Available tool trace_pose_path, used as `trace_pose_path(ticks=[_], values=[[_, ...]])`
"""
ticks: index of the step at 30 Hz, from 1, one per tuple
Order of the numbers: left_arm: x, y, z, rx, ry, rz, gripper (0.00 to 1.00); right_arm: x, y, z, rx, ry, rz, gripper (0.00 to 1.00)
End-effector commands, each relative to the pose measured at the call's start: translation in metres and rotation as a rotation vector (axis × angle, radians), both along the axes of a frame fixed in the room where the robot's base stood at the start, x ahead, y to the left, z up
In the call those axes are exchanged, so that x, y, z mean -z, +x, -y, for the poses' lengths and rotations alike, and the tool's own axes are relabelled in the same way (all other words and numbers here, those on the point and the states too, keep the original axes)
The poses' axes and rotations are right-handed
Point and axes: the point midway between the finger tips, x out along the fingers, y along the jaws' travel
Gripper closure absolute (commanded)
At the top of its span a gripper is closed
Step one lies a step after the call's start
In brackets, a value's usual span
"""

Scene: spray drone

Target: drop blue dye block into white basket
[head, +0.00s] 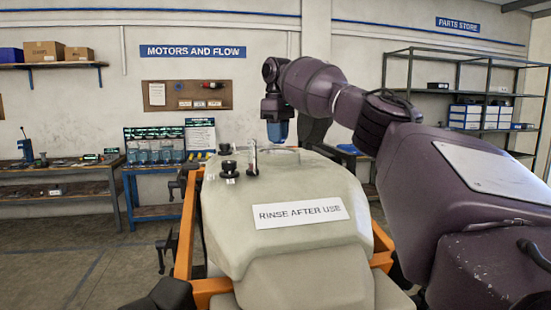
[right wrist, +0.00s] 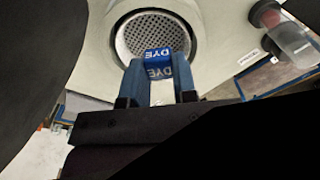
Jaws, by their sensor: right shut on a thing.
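The blue dye block (right wrist: 157,56), marked DYE, is held between the two blue-grey fingertips of my right gripper (right wrist: 158,66) in the right wrist view. Behind it lies the round white basket (right wrist: 130,38), with a pale rim and a perforated grey floor, set in the tank's opening. The block overlaps the basket's near edge in that view; its height above it is hard to tell. In the head view my right gripper (head: 277,139) points down over the far top of the pale tank (head: 290,240). There the block cannot be told from the blue fingers. My left gripper is not in view.
The tank top carries a black cap (head: 228,170) and an upright metal fitting (head: 253,160) left of my right gripper. An orange frame (head: 187,225) surrounds the tank. A workbench (head: 60,172) stands at the left and metal shelves (head: 470,95) at the back right.

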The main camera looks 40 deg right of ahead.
Motion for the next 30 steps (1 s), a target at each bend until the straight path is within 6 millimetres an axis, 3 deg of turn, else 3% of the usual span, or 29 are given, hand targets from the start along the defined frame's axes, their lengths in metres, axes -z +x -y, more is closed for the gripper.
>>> trace_pose_path(ticks=[5,6,11,22,30], values=[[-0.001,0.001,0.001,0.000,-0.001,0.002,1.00,0.000,0.000,0.000,0.000,0.000,0.000,0.96],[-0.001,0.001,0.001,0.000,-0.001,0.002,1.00,0.000,0.000,0.000,0.000,0.000,0.000,0.68],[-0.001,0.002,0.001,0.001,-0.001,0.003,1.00,0.000,0.000,0.000,0.000,0.000,0.000,0.44],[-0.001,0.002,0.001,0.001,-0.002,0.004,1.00,-0.005,0.000,0.000,0.001,-0.001,0.000,0.44],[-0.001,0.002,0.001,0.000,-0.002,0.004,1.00,-0.037,0.001,-0.001,0.001,0.001,0.002,0.44]])
